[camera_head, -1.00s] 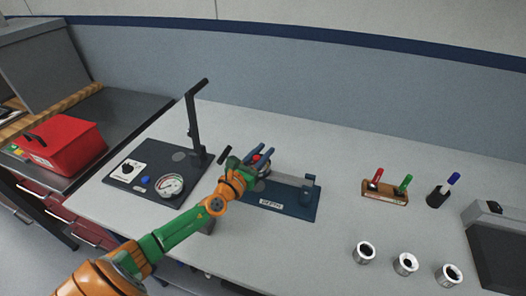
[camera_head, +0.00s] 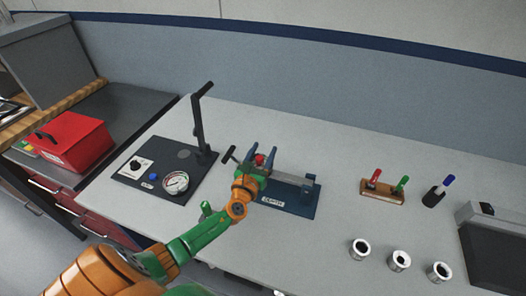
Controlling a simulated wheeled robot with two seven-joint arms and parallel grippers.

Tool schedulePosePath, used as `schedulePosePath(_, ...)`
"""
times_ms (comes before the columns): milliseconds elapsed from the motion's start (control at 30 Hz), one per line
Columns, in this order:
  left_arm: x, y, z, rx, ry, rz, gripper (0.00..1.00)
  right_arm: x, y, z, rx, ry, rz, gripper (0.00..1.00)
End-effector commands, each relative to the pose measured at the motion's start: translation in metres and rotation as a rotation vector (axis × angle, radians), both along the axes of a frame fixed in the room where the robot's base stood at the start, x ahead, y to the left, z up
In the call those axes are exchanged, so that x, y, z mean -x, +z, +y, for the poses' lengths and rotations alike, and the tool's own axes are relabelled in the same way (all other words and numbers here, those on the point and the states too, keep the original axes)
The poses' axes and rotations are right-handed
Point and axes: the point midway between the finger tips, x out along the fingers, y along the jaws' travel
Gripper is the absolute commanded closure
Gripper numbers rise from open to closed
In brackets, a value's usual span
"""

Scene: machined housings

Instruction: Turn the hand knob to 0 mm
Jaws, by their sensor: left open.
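The depth fixture is a dark blue plate (camera_head: 300,203) with a label at its front edge and a grey bar (camera_head: 290,179) leading to a blue block at its right end. A red knob (camera_head: 259,159) shows at the fixture's left end; I take it to be the hand knob. My left gripper (camera_head: 260,154) is open, its two blue fingers on either side of the red knob. I cannot tell whether they touch it. My wrist hides part of the fixture's left end. No scale reading is legible. My right gripper is not in view.
A black T-handle (camera_head: 228,154) stands just left of the gripper. Further left is a dark panel (camera_head: 128,176) with a post and gauge (camera_head: 175,182). A wooden marker holder (camera_head: 382,194) and several metal rings (camera_head: 400,260) lie to the right, with clear table between.

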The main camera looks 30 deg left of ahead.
Motion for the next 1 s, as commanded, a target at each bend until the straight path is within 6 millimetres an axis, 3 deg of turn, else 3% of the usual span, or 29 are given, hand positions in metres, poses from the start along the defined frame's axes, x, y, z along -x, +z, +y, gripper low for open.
schedulePosePath(433, 0.062, -0.001, -0.016, 0.000, -0.001, 0.002, 0.42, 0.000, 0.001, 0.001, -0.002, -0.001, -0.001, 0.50)
schedulePosePath(1000, 0.068, 0.000, -0.017, 0.000, 0.000, 0.000, 0.42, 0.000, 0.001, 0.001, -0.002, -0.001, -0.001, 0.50)
